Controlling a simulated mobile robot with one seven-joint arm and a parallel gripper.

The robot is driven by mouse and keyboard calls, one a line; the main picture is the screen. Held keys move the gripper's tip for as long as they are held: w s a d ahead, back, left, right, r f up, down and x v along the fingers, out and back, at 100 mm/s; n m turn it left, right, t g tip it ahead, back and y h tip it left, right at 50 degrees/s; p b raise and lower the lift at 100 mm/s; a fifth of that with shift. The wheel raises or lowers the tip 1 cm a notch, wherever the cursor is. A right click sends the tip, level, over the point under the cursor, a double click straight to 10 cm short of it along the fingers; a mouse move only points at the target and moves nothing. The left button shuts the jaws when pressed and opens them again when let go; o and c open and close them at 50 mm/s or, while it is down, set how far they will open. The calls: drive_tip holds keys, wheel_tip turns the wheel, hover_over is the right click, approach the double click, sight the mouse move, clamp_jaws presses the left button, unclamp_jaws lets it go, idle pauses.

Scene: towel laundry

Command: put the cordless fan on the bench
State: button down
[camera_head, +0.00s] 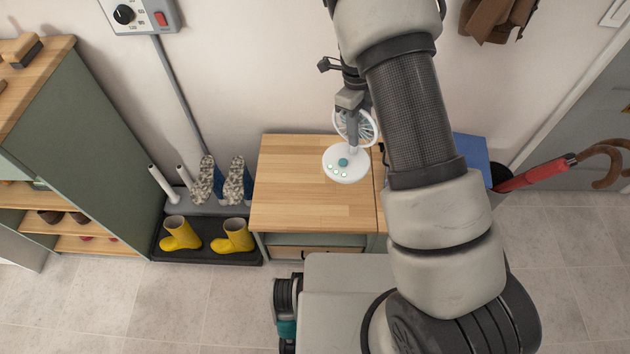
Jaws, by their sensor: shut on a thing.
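The cordless fan has a white round base (346,165) with a teal button and small green lights, a grey stem and a white caged head. My gripper (352,108) is shut on the fan near its head, with the base hanging lowest. The bench (295,185) has a light wooden top and stands against the wall. The fan's base shows over the right part of the bare top, near a seam. I cannot tell whether the base touches the wood. My arm hides much of the bench's right end.
Yellow boots (232,236) stand on a black tray (205,253) left of the bench, with a boot rack (205,205) behind. A green shelf unit (85,130) is further left. A blue item (470,152) and a red umbrella (535,176) are at right. The bench top's left is clear.

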sight(350, 152)
drive_tip(key=f+m+b, duration=0.1)
drive_tip(key=f+m, duration=0.2)
drive_tip(key=a+f+m, duration=0.1)
drive_tip(key=f+m, duration=0.2)
drive_tip(key=f+m+y+b, duration=0.1)
drive_tip(key=f+m, duration=0.2)
drive_tip(key=shift+a+f+g+b, duration=0.25)
drive_tip(key=shift+g+b, duration=0.05)
drive_tip(key=shift+g, duration=0.1)
drive_tip(key=shift+a+f+m, duration=0.15)
drive_tip(key=shift+f+m, duration=0.6)
drive_tip(key=shift+m, duration=0.15)
wheel_tip(350, 152, down, 10)
drive_tip(key=b, duration=0.2)
drive_tip(key=shift+r, duration=0.15)
drive_tip(key=shift+b, duration=0.35)
drive_tip(key=c, duration=1.2)
unclamp_jaws()
drive_tip(key=shift+s+f, duration=0.15)
drive_tip(key=shift+f, duration=0.05)
drive_tip(key=shift+o, duration=0.2)
